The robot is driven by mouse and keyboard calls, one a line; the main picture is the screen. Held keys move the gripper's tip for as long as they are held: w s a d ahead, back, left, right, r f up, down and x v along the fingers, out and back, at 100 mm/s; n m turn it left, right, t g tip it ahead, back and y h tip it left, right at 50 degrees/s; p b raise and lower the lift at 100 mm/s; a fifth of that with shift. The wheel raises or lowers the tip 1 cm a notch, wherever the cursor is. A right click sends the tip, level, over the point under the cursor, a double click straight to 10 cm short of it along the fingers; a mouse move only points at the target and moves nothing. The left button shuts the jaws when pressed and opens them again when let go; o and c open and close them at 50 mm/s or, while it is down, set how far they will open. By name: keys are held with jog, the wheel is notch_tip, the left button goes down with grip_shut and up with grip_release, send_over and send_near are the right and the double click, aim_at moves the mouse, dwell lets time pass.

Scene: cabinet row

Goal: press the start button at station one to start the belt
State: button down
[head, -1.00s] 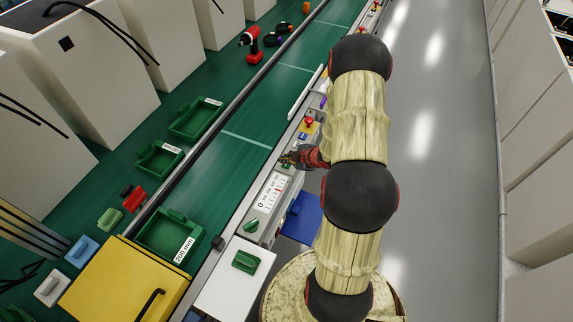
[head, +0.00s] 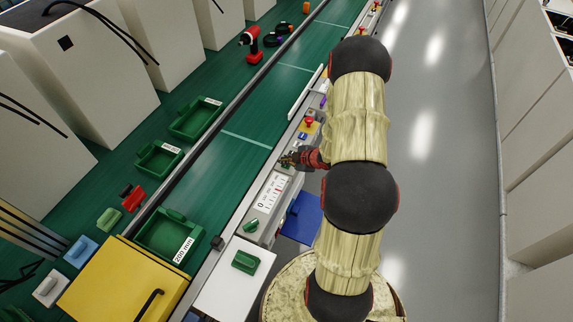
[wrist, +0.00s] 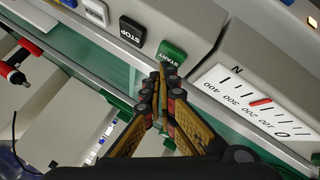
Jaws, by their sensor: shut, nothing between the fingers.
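The green START button (wrist: 172,52) is on the pale control panel, in the upper middle of the wrist view. My gripper (wrist: 165,72) is shut and empty, with its fingertips at the near edge of the button. I cannot tell whether they touch it. The black STOP button (wrist: 132,31) is just left of START. In the head view my gripper (head: 288,159) is over the panel beside the belt (head: 235,158), and the START button is not clear there.
A dial gauge (wrist: 262,100) is right of the START button. A red knob on yellow (head: 309,121) stands farther along the panel. A white plate with a green block (head: 245,261) is nearer. The aisle floor (head: 435,150) is clear at right.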

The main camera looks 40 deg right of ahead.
aim_at(286, 166)
jog(key=shift+f+b, duration=0.35)
jog(key=shift+f, duration=0.15)
dwell(0.4)
jog(key=shift+r, duration=0.1)
jog(key=shift+r+p, duration=0.75)
jog(key=shift+r, duration=0.05)
jog(key=shift+r, duration=0.1)
notch_tip(286, 166, up, 5)
jog(key=p, duration=0.4)
dwell(0.9)
